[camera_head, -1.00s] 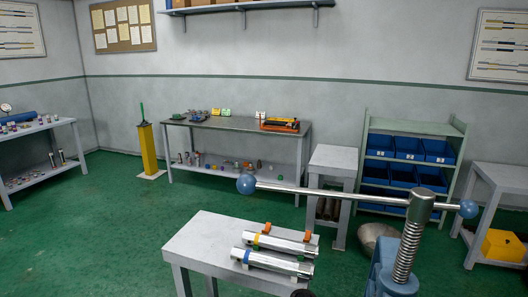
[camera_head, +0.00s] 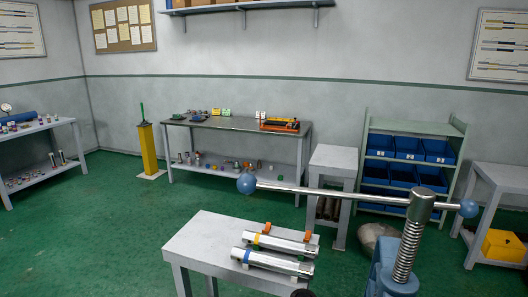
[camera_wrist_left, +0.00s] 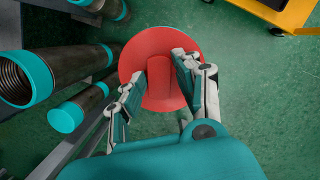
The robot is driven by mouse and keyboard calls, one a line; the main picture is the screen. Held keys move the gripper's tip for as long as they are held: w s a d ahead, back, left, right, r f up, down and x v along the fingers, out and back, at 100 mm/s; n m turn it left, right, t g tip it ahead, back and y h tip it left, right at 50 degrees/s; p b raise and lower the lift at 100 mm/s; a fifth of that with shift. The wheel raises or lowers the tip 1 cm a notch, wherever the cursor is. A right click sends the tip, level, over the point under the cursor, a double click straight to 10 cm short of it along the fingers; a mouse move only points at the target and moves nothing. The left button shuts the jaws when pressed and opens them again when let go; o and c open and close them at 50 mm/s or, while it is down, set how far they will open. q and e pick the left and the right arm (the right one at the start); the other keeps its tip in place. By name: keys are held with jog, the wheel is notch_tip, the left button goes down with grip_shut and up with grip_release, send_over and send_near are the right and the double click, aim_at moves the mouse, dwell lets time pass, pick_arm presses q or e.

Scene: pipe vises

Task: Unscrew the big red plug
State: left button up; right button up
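The big red plug (camera_wrist_left: 158,45) is a wide red disc with a raised bar across its middle, seen in the left wrist view. My left gripper (camera_wrist_left: 162,76) has one finger on each side of that bar. Its fingers appear closed against the bar's sides, though the contact is partly hidden by the fingers. The plug covers whatever lies behind it. Neither the plug nor either gripper can be seen in the head view.
Dark pipes with teal ends (camera_wrist_left: 65,117) lie close left of my left gripper. A yellow cart (camera_wrist_left: 290,12) is at upper right. In the head view, a blue vise (camera_head: 393,280) with a long handle and a table (camera_head: 200,238) with shiny pipes stand in front.

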pick_arm(q)
grip_shut()
jog(key=n, duration=0.2)
jog(key=n+h+p, duration=0.1)
jog(key=n, duration=0.2)
jog(key=shift+r+t, duration=0.2)
jog(key=shift+t, duration=0.1)
jog(key=n, duration=0.2)
jog(key=n+p, duration=0.1)
jog(key=n, duration=0.1)
jog(key=shift+n+t+h, duration=0.3)
jog(key=n+p, duration=0.1)
jog(key=n, duration=0.2)
jog(key=shift+n+t+p, duration=0.3)
jog(key=shift+t+p, duration=0.05)
jog(key=shift+t, duration=0.05)
jog(key=shift+w+f+n, duration=0.1)
jog(key=shift+n, duration=0.5)
